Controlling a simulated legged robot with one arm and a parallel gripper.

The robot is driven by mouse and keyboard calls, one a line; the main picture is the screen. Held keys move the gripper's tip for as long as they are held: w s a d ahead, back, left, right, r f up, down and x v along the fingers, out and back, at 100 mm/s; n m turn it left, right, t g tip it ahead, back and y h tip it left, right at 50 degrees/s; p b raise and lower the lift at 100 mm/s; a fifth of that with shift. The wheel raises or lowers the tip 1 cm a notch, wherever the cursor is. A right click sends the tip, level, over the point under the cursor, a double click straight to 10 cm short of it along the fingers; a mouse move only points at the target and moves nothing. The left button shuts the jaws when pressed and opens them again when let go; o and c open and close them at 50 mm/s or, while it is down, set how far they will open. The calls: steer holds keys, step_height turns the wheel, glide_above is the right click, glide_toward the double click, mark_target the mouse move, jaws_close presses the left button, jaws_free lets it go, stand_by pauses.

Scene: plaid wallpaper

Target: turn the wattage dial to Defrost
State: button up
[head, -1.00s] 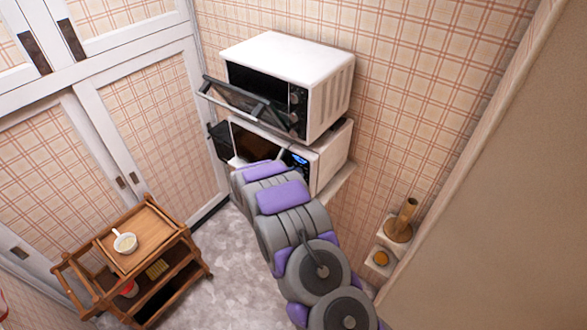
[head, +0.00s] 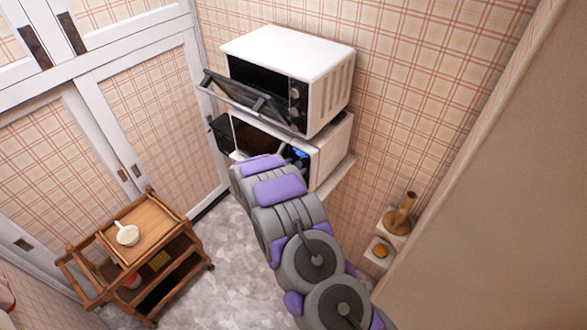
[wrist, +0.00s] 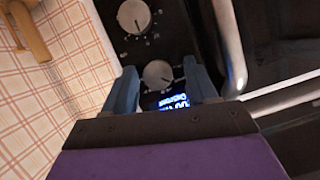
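The lower white microwave (head: 330,150) has a black control panel with a lit blue display, partly hidden behind my arm in the head view. In the wrist view, the panel shows a silver dial (wrist: 157,75) close to the blue display (wrist: 172,103). A second silver dial (wrist: 134,16) with white marks around it sits further up the picture. My gripper (wrist: 160,66) is open, its two blue fingers either side of the dial near the display, with gaps visible between them and it. The display text is upside down, and the dial labels are too small to read.
A white oven (head: 290,50) with its door tilted open stands above the microwave. A wooden cart (head: 150,225) with a small white pan (head: 128,236) stands at lower left. Small wall shelves (head: 381,249) hold objects at right. The floor between cart and arm is clear.

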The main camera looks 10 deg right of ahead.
steer(key=b+v, duration=0.3)
steer(key=v, duration=1.4)
steer(key=shift+s+a, duration=0.15)
steer(key=w+a+r+n+y+b, duration=0.2)
steer(key=a+r+n+y+b, duration=0.15)
steer(key=a+y+b, duration=0.45)
steer(key=s+n+g+y+b, duration=0.3)
steer(key=s+n+y+b, duration=0.15)
steer(key=s, duration=0.45)
steer(key=s+d+f+g+h+b, duration=0.1)
steer(key=s+d+f+g+b, duration=0.1)
steer(key=s+d, duration=0.5)
steer(key=s+d+f+n+g+h+b, duration=0.1)
steer(key=s+d+f+g+b, duration=0.2)
steer(key=s, duration=1.4)
steer(key=s+d+f+n+g+h+b, duration=0.1)
steer(key=s+d+f+g+b, duration=0.2)
steer(key=s+d, duration=0.8)
steer(key=shift+s+d+f+g+h+b, duration=0.1)
steer(key=shift+s+d+g+h+b, duration=0.15)
steer(key=shift+s+b, duration=0.25)
steer(key=shift+s+d+f+g+h+b, duration=0.1)
steer(key=shift+s+g+b, duration=0.25)
steer(key=shift+s, duration=0.2)
